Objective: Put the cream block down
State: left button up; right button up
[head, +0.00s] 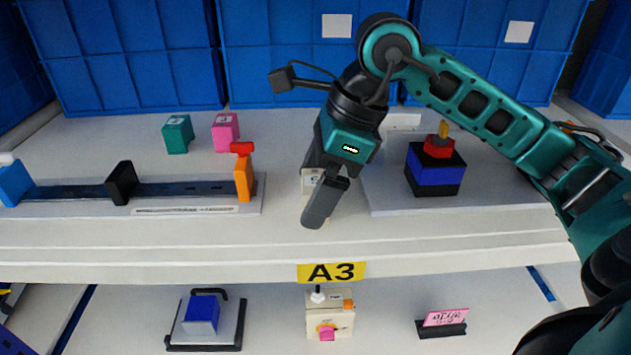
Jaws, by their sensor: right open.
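The cream block (309,183) stands on the upper shelf (290,238), near its front edge, with part of a dark letter showing on its face. My right gripper (316,190) points down at the block, and its jaws are open. One dark finger passes in front of the block and hides its right part. I cannot tell whether the fingers touch it. My left gripper is out of the picture.
A slider rail (185,188) lies left of the block. Teal (177,134) and pink (225,132) blocks stand behind. A black-and-blue box with a red knob (434,175) stands right. Blue bins (130,50) line the back. A lower shelf holds a cream switch box (330,314).

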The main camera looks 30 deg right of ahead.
jog(key=p+v, duration=0.6)
jog(key=v, duration=0.6)
jog(key=shift+s+r, duration=0.1)
